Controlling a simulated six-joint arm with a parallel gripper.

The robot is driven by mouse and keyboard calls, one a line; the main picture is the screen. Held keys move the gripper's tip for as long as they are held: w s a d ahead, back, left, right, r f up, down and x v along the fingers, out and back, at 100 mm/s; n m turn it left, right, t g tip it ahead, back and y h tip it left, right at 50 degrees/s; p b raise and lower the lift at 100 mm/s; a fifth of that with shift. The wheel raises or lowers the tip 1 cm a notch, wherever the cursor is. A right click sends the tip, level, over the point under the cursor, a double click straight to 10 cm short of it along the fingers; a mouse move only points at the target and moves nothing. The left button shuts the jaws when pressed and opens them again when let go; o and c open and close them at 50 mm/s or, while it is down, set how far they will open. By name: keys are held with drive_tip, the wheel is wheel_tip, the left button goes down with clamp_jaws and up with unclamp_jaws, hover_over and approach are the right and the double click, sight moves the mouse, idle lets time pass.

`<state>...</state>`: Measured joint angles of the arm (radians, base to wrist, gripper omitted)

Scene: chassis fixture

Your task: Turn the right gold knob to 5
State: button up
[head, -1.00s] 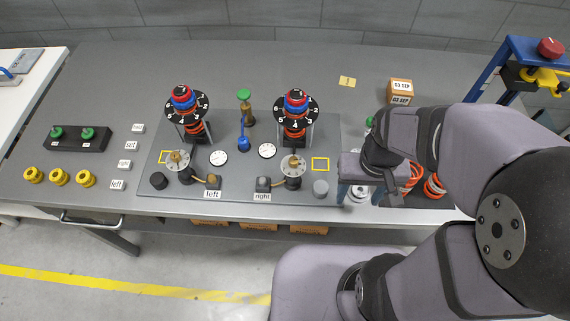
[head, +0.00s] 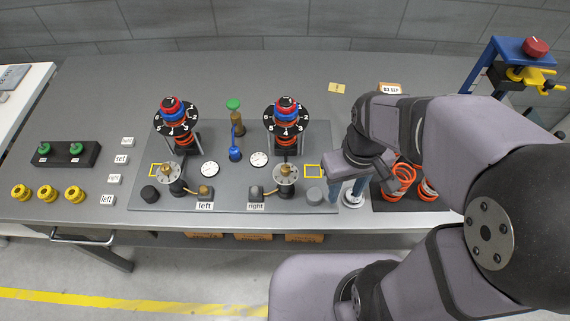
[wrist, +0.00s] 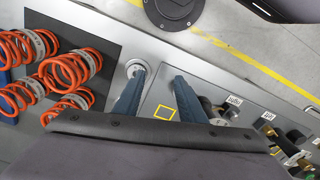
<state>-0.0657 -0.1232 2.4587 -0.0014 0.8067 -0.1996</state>
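The right gold knob (head: 285,172) sits on a pale round disc at the front of the right unit, behind the "right" label (head: 256,206). What its pointer reads is too small to tell. Above it stands the right black numbered dial (head: 301,119) with a red and blue top. My gripper (head: 345,191) is to the right of the right knob, apart from it, near the plate's right edge. Its two blue fingers are spread with nothing between them, as the wrist view (wrist: 157,97) also shows. The left gold knob (head: 168,171) sits on the left unit.
A yellow square outline (head: 313,171) and a grey cylinder (head: 314,196) lie between the right knob and my gripper. Orange springs (head: 402,178) stand on a dark mat to the right. A white gauge (head: 259,159) is left of the knob. A blue frame (head: 497,68) stands far right.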

sight(285, 168)
drive_tip(key=w+a+r+n+b, duration=0.1)
drive_tip(key=a+r+n, duration=0.2)
drive_tip(key=n, duration=0.3)
drive_tip(key=w+a+r+n+b, duration=0.2)
drive_tip(key=a+r+n, duration=0.1)
drive_tip(key=a+n, duration=0.2)
drive_tip(key=w+a+r+n+b, duration=0.1)
drive_tip(key=w+a+r+n, duration=0.1)
drive_tip(key=a+n, duration=0.3)
drive_tip(key=shift+r+n+b, duration=0.35)
drive_tip(key=shift+r+n, duration=0.3)
drive_tip(key=shift+n, duration=0.45)
drive_tip(key=shift+a+r+n, duration=0.4)
drive_tip(key=shift+r+n, duration=0.05)
drive_tip(key=shift+n, duration=0.25)
drive_tip(key=shift+f, duration=3.65)
clamp_jaws()
